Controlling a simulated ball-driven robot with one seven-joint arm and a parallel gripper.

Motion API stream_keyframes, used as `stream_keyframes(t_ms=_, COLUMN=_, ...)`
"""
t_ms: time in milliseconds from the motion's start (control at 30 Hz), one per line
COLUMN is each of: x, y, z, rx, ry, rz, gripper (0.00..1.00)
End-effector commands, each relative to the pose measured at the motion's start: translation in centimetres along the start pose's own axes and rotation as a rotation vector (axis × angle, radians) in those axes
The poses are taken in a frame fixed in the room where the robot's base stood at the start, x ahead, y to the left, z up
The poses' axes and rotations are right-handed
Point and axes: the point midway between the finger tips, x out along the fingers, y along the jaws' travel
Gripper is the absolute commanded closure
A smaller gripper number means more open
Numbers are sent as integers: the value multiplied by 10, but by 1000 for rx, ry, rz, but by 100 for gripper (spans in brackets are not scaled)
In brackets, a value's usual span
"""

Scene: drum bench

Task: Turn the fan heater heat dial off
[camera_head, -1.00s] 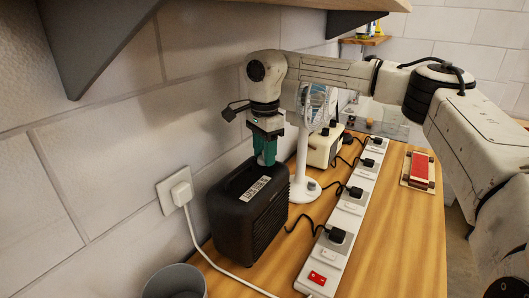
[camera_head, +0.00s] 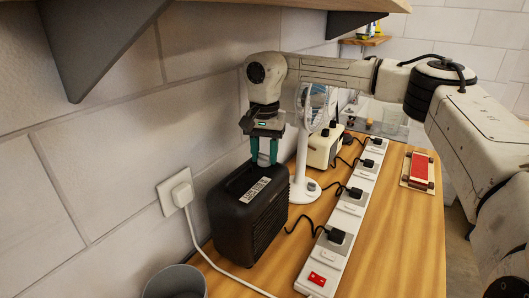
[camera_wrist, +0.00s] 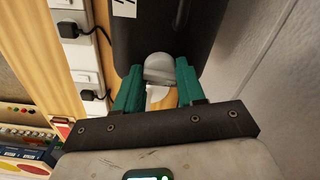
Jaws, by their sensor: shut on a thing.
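The fan heater (camera_head: 238,218) is a black box with a grille front and a white label, standing upright on the bench against the wall. Its dark top also shows in the wrist view (camera_wrist: 190,30). My gripper (camera_head: 264,162) points down at the heater's far top end, its two green fingers a little apart. In the wrist view my gripper (camera_wrist: 160,75) is shut on a light grey rounded dial (camera_wrist: 158,66) at the heater's edge. The dial is hidden in the head view, and its pointer position cannot be read.
A white desk fan (camera_head: 301,185) stands just behind the heater. A white power strip (camera_head: 325,262) with several black plugs runs along the bench. A grey bin (camera_head: 175,283) is at the front, a wall socket (camera_head: 178,190) at left, and a shelf overhead.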

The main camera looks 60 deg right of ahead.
Motion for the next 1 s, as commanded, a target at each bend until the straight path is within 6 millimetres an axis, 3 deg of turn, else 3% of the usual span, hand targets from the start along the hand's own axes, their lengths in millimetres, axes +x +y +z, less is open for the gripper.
stream_keyframes(t_ms=567, x=-1, y=0, z=0, rx=-33, ry=1, rz=-1, gripper=91)
stream_keyframes(t_ms=600, x=-1, y=0, z=0, rx=-33, ry=1, rz=-1, gripper=59)
stream_keyframes(t_ms=867, x=0, y=0, z=0, rx=-33, ry=1, rz=-1, gripper=35)
stream_keyframes(t_ms=1000, x=0, y=0, z=0, rx=-33, ry=0, rz=0, gripper=35)
